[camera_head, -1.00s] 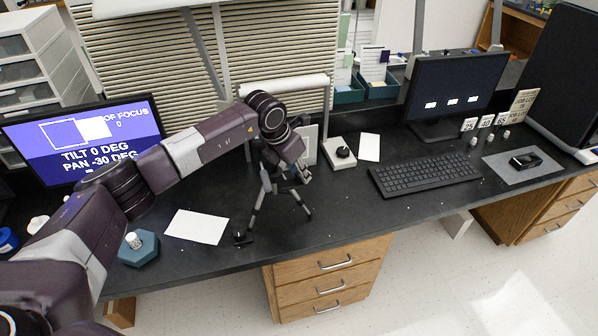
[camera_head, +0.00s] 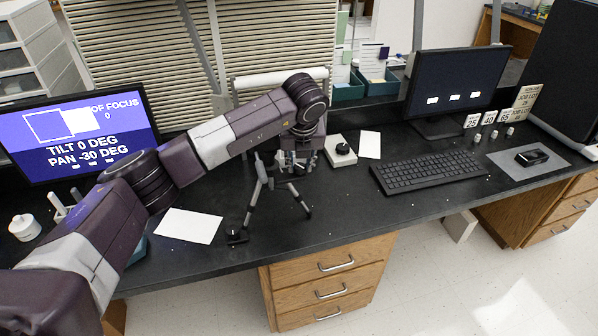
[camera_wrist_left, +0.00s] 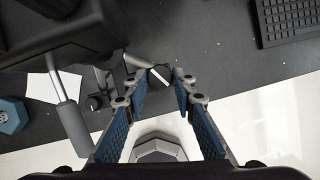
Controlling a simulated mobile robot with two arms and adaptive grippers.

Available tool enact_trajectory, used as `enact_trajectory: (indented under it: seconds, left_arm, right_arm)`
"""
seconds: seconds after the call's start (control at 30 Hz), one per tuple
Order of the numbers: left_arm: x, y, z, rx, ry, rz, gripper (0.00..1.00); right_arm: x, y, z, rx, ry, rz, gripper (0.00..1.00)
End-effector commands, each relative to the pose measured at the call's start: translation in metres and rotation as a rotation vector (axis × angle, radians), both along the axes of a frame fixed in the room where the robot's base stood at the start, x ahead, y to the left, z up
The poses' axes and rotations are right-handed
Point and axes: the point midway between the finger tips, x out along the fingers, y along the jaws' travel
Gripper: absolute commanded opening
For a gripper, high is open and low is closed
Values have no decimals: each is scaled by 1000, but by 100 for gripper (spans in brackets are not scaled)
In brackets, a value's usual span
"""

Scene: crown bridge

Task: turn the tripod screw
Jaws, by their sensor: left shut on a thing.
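The black tripod (camera_head: 252,207) stands on the dark bench with its legs spread. My left gripper (camera_head: 297,162) reaches down from above at the right side of its head, which the wrist partly hides. In the left wrist view, the tripod leg (camera_wrist_left: 70,120) and dark head lie to the left. My left gripper (camera_wrist_left: 160,78) is shut on a small dark knob with a pale rim (camera_wrist_left: 160,72), which appears to be the tripod screw. Its exact fit between the fingertips is small and hard to make out. My right gripper is in neither view.
A white sheet (camera_head: 188,226) lies left of the tripod. A white box with a black knob (camera_head: 341,152) and a keyboard (camera_head: 428,172) are to the right. A monitor (camera_head: 82,135) stands at the left. The bench front edge is close to the tripod.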

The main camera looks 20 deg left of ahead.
Motion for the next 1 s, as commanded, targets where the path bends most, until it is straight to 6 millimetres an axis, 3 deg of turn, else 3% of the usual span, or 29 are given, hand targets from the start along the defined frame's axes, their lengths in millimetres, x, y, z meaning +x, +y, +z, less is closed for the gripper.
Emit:
enact_trajectory:
  seconds: [0.1, 0.5, 1.0]
  left_arm:
    - [2, -2, -3, 0, -5, 110, 0]
    - [4, -5, -1, -1, -5, 492, 0]
    - [7, -6, 2, -1, -4, 893, 0]
  right_arm:
    - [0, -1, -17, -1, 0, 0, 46]
    - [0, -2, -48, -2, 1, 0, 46]
    - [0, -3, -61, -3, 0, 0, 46]
